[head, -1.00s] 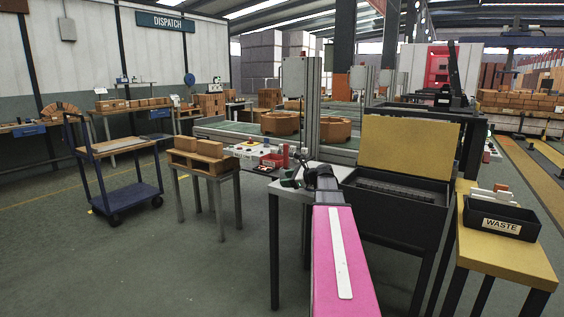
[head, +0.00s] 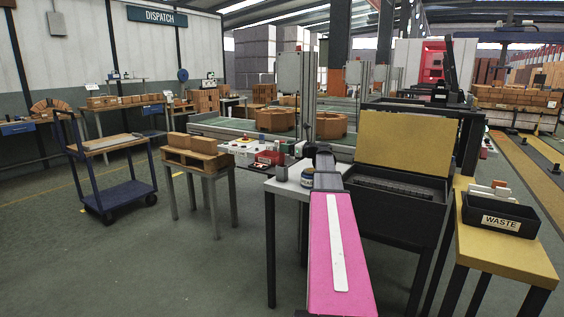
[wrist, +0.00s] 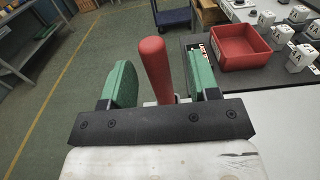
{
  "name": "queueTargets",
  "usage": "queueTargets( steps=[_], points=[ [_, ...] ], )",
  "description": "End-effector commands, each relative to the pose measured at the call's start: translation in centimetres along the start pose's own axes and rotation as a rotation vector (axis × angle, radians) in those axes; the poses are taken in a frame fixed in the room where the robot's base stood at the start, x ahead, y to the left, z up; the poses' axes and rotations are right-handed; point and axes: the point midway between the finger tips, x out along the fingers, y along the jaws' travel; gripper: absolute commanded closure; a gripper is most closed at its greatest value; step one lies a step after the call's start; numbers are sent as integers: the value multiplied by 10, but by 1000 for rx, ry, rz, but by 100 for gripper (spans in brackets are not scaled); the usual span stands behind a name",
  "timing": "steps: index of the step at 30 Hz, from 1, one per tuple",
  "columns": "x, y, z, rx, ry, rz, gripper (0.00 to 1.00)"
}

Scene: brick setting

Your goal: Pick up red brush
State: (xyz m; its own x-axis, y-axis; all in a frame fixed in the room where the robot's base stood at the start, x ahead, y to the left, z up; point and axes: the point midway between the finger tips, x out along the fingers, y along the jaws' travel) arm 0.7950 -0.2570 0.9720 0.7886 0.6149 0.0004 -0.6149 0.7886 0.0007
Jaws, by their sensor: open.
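A red rounded handle, which I take for the red brush (wrist: 154,72), stands up between the fingers in the wrist view. Its lower end is hidden behind the dark bar of my gripper, and no bristles show. My gripper (wrist: 160,62) is open, with one green finger on each side of the handle. In the head view my pink arm reaches to the small white-topped table (head: 288,189). Its dark end hides the fingers, and the brush cannot be made out there.
A red tray (wrist: 240,40) and several white pieces marked A lie on the dark worktop at right. A black open-lidded bin (head: 395,205) and the WASTE box (head: 500,218) are at right.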

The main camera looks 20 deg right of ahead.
Motion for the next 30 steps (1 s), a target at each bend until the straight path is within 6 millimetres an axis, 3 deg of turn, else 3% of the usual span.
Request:
queueTargets(
  steps=[9, 17, 22, 30],
  points=[
    [42, 3, 1, 0, 0, 1, 45],
    [45, 4, 0, -1, 0, 0, 45],
    [45, 4, 0, -1, 0, 0, 99],
    [45, 4, 1, -1, 0, 0, 99]
  ],
)
